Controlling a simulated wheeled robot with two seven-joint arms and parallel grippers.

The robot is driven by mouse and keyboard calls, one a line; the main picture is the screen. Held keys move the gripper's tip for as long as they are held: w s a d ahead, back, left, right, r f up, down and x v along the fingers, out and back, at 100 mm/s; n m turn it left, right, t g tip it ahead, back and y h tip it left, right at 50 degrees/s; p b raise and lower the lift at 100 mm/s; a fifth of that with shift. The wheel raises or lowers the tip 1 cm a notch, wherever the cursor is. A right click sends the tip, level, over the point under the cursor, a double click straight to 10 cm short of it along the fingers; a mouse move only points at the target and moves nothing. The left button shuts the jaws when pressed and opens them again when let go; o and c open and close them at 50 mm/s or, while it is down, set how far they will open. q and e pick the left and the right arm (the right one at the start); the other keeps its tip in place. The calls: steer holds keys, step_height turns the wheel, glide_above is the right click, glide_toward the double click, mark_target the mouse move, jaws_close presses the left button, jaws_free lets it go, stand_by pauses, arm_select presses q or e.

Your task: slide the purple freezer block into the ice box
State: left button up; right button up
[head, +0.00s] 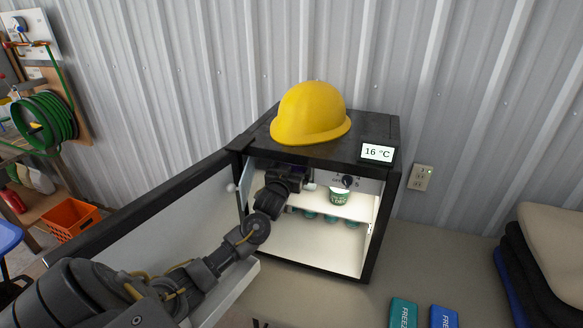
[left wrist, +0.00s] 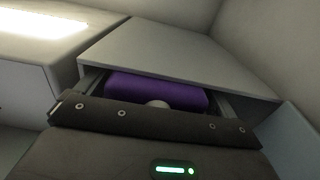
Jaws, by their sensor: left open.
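The purple freezer block (left wrist: 150,90) shows in the left wrist view, lying flat under the grey top of the ice box (left wrist: 185,52), inside its opening. Its far end is hidden, and a pale round shape covers part of its near edge. My left gripper (head: 290,180) reaches into the upper left of the small fridge (head: 384,212) in the head view. Its jaws are open, one finger on each side of the block; I cannot tell whether they touch it. The block is hidden in the head view. My right gripper is not in view.
The fridge door (head: 165,225) stands open to the left, beside my left arm. A small inner flap (head: 245,184) is open. A green-and-white tub (head: 340,196) stands on the shelf. A yellow hard hat (head: 312,113) sits on top. Teal (head: 403,313) and blue (head: 443,317) blocks lie in front.

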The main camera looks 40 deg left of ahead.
arm_select(q)
steer(key=shift+d+f, duration=0.2)
steer(key=shift+d, duration=0.05)
steer(key=shift+s+d+p, duration=0.2)
steer(key=shift+s+p, duration=0.3)
steer(key=shift+p, duration=0.1)
steer(key=p+v, duration=0.5)
steer(key=v, duration=0.4)
steer(key=shift+s+a, duration=0.15)
steer(key=shift+s, duration=0.2)
steer(key=shift+r, duration=0.2)
